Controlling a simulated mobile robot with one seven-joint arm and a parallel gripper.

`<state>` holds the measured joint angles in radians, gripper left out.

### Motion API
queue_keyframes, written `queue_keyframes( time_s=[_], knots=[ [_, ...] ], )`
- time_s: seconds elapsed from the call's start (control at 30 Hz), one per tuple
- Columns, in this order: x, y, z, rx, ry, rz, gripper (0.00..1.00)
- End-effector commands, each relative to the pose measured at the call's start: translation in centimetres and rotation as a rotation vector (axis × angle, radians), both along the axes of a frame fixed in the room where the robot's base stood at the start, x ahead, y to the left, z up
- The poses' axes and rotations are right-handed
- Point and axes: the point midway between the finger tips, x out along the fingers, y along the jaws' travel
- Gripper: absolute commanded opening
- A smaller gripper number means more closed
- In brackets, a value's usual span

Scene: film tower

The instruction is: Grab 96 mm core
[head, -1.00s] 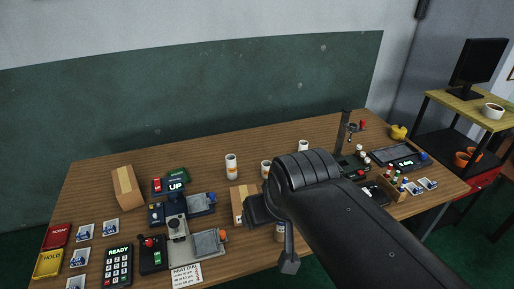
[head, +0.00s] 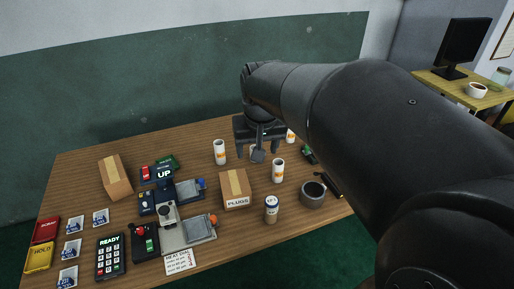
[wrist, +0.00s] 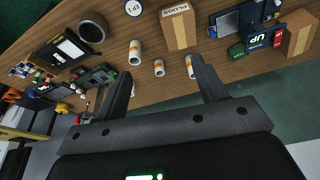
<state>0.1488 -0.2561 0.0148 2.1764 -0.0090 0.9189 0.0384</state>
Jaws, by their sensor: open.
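Several white cores with orange bands stand on the wooden table: one left of my gripper (head: 219,151), one nearer the front (head: 278,170), and one at the right, partly behind my arm (head: 290,135). In the wrist view, cores show at centre left (wrist: 135,52), between the fingers (wrist: 158,68), and beside the right finger, which partly covers it (wrist: 189,66). They differ in length; I cannot read which is 96 mm. My gripper (head: 258,150) is open and empty above the back of the table; it also shows in the wrist view (wrist: 160,70).
A cardboard box marked PLUGS (head: 235,190), a lidded canister (head: 271,209) and a dark grey ring-shaped cup (head: 312,194) stand in front of the cores. A heat-seal device (head: 190,235) and keypad (head: 114,259) are at left. My arm hides the table's right side.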

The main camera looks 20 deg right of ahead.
Motion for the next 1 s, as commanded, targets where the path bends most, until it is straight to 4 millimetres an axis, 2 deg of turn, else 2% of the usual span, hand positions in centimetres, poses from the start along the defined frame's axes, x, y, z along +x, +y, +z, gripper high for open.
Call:
queue_keyframes(
  time_s=[0.1,0.37,0.6,0.8,1.0],
  knots=[
    [3.4,-1.9,-1.5,0.009,0.048,-0.04,0.65],
    [9.8,-6.4,-5.8,0.032,0.136,-0.122,0.65],
    [14.7,-11.1,-11.7,0.06,0.218,-0.198,0.65],
    [17.1,-14.4,-16.4,0.081,0.268,-0.248,0.65],
    [17.9,-15.8,-18.7,0.091,0.29,-0.27,0.65]
  ],
)
